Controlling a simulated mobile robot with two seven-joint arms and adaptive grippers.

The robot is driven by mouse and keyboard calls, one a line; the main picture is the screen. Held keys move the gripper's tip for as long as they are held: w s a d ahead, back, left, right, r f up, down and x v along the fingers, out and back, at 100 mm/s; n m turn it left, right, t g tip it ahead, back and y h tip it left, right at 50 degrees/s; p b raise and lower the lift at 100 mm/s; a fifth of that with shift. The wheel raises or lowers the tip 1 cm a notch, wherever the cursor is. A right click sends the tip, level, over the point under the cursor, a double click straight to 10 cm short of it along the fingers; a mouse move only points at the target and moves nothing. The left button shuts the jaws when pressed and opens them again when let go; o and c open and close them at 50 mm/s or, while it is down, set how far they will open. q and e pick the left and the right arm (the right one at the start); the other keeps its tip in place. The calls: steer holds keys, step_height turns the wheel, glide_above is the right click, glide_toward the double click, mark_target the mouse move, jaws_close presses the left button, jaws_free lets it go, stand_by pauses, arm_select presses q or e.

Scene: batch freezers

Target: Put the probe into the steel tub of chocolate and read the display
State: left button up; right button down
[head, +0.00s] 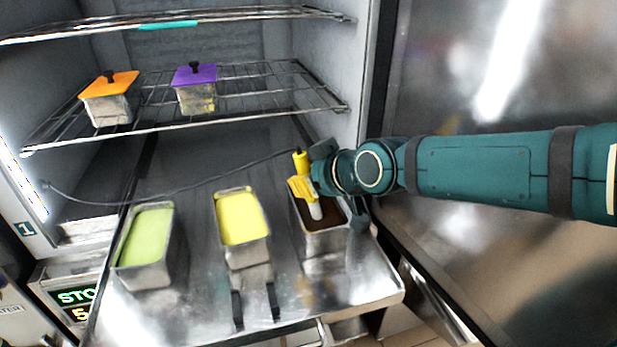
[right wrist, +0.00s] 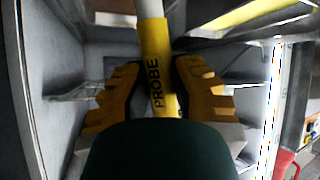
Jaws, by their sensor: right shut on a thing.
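My right gripper (head: 308,180) is shut on the yellow probe (head: 301,190), whose pale tip points down inside the opening of the steel tub of chocolate (head: 325,242). I cannot tell whether the tip touches the dark chocolate (head: 332,212). In the right wrist view the probe (right wrist: 154,65), marked PROBE, sits between the orange fingers of the right gripper (right wrist: 155,88). A dark cable runs from the probe to the left wall. A display (head: 75,304) at lower left shows green "STO" and an orange "5", both cut off. My left gripper is not in view.
Tubs of yellow (head: 244,258) and green (head: 147,276) stand left of the chocolate on a steel shelf (head: 195,310). Above, a wire rack (head: 142,107) holds tubs with orange (head: 108,84) and purple (head: 194,74) lids. An open steel door (head: 455,75) is at right.

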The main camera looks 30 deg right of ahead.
steer(key=shift+r, duration=0.1)
steer(key=shift+r+p, duration=2.7)
steer(key=shift+r, duration=1.2)
steer(key=shift+r+p, duration=0.65)
steer(key=shift+r, duration=0.4)
